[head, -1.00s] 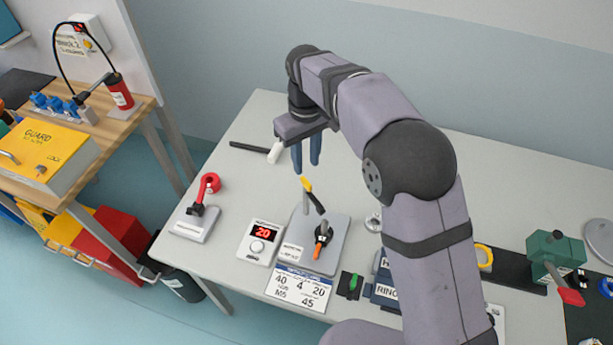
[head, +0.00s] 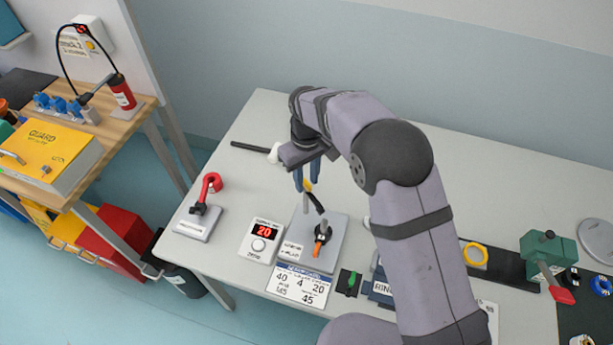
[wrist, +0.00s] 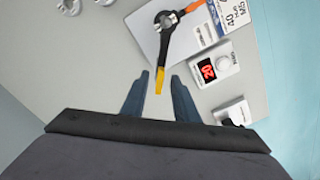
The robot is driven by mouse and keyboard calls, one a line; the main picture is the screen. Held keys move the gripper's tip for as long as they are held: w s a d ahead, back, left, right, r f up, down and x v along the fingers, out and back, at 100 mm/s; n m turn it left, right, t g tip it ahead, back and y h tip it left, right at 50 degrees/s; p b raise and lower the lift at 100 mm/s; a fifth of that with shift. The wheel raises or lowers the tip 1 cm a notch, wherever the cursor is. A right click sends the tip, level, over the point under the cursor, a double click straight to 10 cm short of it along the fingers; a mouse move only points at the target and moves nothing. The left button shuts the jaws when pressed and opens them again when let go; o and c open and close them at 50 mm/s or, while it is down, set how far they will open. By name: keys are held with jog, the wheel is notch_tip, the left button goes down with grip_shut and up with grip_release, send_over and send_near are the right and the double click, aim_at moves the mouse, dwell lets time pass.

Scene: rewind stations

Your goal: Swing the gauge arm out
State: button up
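The gauge arm is a black lever with a yellow tip, pivoting on a post on a grey plate (head: 333,255). In the wrist view the black lever (wrist: 168,42) runs from its round hub toward my gripper, and an orange piece (wrist: 194,6) lies on the hub's other side. In the head view the orange piece (head: 317,250) points toward the front. My gripper (head: 307,189) is open above the plate's back edge. In the wrist view the yellow tip (wrist: 159,82) shows between the two blue fingers of my gripper (wrist: 160,80), with gaps at both sides. Its height relative to the fingertips is unclear.
A box with a red display reading 20 (head: 260,241) stands left of the plate, with a printed card (head: 299,285) in front. A red hooked piece on a stand (head: 197,222) is farther left. A green switch (head: 351,284) is at front right. The table behind is mostly clear.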

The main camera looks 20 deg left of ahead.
grip_shut()
dwell(1.4)
